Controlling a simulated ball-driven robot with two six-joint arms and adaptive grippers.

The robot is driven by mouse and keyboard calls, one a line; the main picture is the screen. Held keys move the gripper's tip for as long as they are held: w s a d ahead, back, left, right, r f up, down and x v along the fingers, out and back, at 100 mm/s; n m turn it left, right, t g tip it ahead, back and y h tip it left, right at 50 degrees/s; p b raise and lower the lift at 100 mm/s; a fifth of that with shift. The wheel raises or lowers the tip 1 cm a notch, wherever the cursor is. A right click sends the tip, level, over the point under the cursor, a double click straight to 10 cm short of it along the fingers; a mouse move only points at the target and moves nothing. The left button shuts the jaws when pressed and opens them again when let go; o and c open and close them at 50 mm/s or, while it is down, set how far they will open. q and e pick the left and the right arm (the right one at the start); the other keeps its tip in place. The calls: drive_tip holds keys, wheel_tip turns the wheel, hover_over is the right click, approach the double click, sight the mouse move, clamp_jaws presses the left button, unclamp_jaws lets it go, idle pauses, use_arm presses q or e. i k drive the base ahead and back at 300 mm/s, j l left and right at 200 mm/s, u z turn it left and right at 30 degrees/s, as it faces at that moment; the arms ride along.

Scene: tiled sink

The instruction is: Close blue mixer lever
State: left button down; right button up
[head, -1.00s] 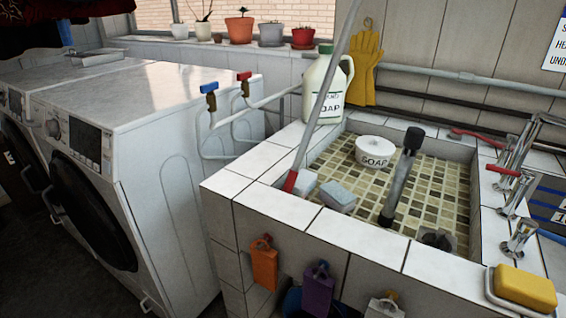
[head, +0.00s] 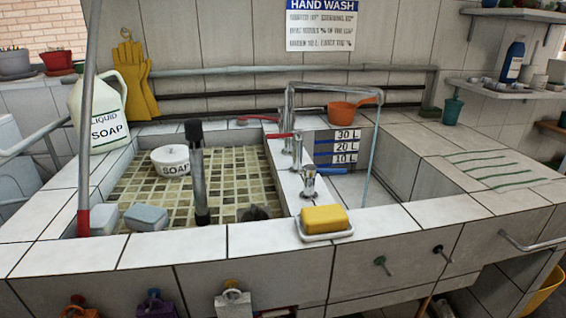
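The blue mixer lever (head: 330,167) sticks out to the right from a chrome tap post (head: 309,180) on the divider between the two basins. A red lever (head: 280,135) sticks out to the left from another chrome post (head: 297,150) just behind it. A tall bent chrome spout (head: 334,84) rises behind them, with a thin pale vertical line, perhaps water, at its right end over the right basin. I cannot tell from this view how far the blue lever is open. Neither of my grippers shows in the head view.
A yellow soap bar (head: 325,219) sits in a dish in front of the taps. An orange pan (head: 352,112) is behind the right basin (head: 400,160). The left basin (head: 235,165) holds a white soap tub (head: 171,160) and an upright dark-topped tube (head: 199,180).

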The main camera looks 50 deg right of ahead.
sight(310, 171)
drive_tip(key=z, duration=1.65)
drive_tip(key=i+u, duration=0.35)
drive_tip(key=k+j, duration=0.05)
drive_tip(key=k, duration=0.05)
